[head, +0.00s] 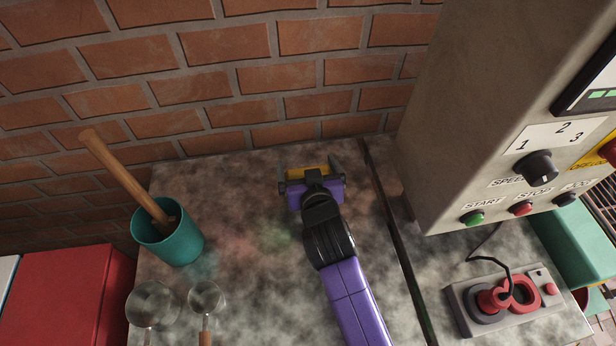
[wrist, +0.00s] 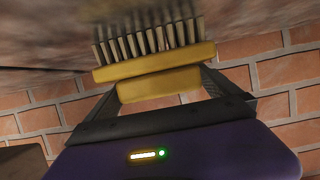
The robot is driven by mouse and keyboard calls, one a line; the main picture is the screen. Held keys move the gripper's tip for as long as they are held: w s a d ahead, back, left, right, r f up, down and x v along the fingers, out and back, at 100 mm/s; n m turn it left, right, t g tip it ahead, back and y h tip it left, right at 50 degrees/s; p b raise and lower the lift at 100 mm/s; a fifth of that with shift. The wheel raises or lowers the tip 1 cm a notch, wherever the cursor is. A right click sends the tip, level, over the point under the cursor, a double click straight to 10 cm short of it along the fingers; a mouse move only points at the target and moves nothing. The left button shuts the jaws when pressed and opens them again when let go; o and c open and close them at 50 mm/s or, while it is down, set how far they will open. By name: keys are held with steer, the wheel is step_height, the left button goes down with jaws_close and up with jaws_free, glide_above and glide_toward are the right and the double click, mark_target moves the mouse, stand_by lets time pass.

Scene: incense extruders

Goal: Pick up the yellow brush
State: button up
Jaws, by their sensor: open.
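The yellow brush (wrist: 160,80) shows in the wrist view as a yellow block with a row of pale bristles pointing toward the grey mottled surface. In the head view only a strip of the yellow brush (head: 303,171) shows, at the back of the table near the wall. My gripper (head: 310,172) is over it and hides most of it. In the wrist view my gripper (wrist: 158,87) is open, with one finger on each side of the brush's yellow body. I cannot tell whether either finger touches it.
A teal cup (head: 167,240) with a wooden-handled tool (head: 122,172) stands on the table (head: 250,270) at left, by two round scoops (head: 206,298). A brick wall (head: 240,80) closes the back. A control cabinet (head: 470,110) and a button box (head: 508,300) stand at right.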

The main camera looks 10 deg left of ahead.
steer(key=shift+w+a+f, duration=0.15)
steer(key=shift+w+f, duration=0.1)
steer(key=shift+w, duration=0.3)
steer(key=c, duration=1.2)
step_height(320, 180, up, 20)
steer(key=shift+r, duration=0.1)
